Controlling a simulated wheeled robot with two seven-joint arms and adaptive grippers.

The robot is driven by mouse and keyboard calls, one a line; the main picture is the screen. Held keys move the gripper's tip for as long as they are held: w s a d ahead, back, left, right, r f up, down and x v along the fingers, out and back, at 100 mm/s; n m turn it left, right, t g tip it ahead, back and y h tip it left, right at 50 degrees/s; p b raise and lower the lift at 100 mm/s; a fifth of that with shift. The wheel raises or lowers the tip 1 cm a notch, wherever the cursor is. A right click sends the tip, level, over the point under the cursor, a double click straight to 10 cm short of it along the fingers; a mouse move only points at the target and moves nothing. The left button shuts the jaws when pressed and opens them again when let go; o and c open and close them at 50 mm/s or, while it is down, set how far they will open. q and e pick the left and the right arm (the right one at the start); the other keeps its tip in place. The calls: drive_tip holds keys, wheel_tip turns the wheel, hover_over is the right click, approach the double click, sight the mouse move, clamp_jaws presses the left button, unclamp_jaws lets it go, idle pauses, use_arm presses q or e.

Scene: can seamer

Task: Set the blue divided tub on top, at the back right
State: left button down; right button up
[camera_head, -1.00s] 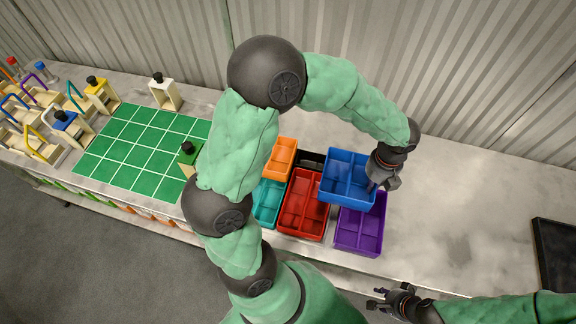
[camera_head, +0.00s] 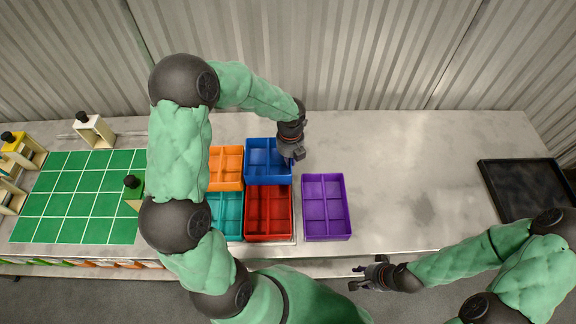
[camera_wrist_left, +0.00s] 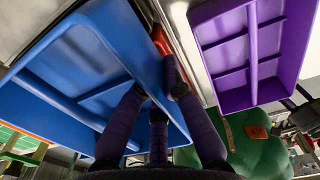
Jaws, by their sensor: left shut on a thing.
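The blue divided tub (camera_head: 262,163) is behind the red divided tub (camera_head: 268,213) and right of the orange divided tub (camera_head: 226,168). My left gripper (camera_head: 292,155) is shut on its right wall. The left wrist view also shows the blue tub (camera_wrist_left: 85,62), with the fingers (camera_wrist_left: 160,95) at its wall. The blue tub looks about level; whether it rests on something or hangs just above it I cannot tell. My right gripper (camera_head: 357,278) is empty and open, near the table's front edge.
A teal divided tub (camera_head: 225,215) is left of the red one. A purple divided tub (camera_head: 325,207) stands apart on the right. A green gridded mat (camera_head: 80,195) lies left, a black tray (camera_head: 525,190) far right. The counter between the purple tub and black tray is clear.

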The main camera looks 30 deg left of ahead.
use_arm(q)
drive_tip(key=shift+a+f, duration=0.2)
drive_tip(key=shift+w+a+f+b, duration=0.15)
drive_tip(key=shift+f+b, duration=0.25)
drive_tip(key=shift+f, duration=1.35)
drive_tip(key=shift+f, duration=0.15)
drive_tip(key=c, duration=1.4)
unclamp_jaws()
drive_tip(key=shift+f, duration=0.1)
wheel_tip(320, 180, up, 12)
drive_tip(key=shift+r+p, duration=0.25)
drive_tip(key=shift+p, duration=0.85)
